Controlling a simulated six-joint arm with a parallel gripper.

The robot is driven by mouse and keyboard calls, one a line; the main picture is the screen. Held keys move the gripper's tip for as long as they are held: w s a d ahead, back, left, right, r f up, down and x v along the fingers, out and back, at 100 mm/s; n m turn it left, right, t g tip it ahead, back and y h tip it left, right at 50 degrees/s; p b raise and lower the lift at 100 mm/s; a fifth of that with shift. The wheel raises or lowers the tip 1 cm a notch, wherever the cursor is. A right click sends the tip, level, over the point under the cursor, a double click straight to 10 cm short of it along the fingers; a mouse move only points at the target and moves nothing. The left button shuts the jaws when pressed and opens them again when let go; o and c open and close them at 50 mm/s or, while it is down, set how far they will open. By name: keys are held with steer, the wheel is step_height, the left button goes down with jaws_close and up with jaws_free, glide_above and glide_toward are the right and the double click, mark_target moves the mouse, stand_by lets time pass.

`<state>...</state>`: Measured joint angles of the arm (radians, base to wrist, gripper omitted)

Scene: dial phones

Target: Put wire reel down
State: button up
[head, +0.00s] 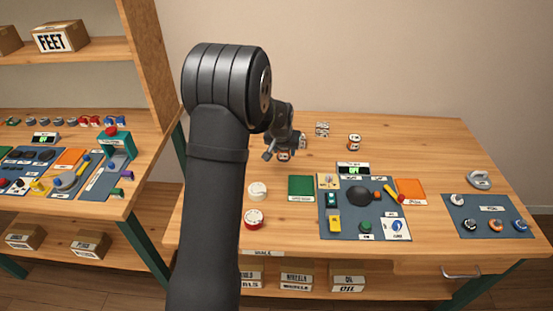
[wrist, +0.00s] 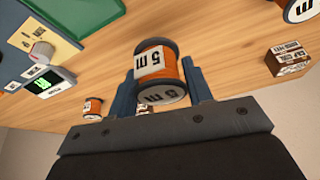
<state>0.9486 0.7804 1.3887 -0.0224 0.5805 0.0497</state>
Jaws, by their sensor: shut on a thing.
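The wire reel (wrist: 180,69), wound in orange with white "5 m" labels, sits between the two blue-grey fingers of my gripper (wrist: 162,62) in the wrist view. The fingers are shut on its sides. In the head view my gripper (head: 275,148) is over the back left part of the workbench (head: 420,140). A small orange and white item (head: 284,156) shows just below the gripper there; I cannot tell whether it is the held reel. Whether the held reel touches the table is not clear.
A blue tool mat (head: 345,228), a green mat (head: 301,188) and an orange mat (head: 410,191) lie nearer the front.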

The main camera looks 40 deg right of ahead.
mark_target(277, 163)
steer(key=w, duration=0.1)
steer(key=w+f, duration=0.2)
steer(key=shift+w+a, duration=0.15)
steer(key=shift+a, duration=0.1)
steer(key=shift+f, duration=2)
steer(key=o, duration=1)
steer(key=shift+f, duration=0.15)
steer(key=shift+o, duration=0.2)
steer(key=v, duration=1.2)
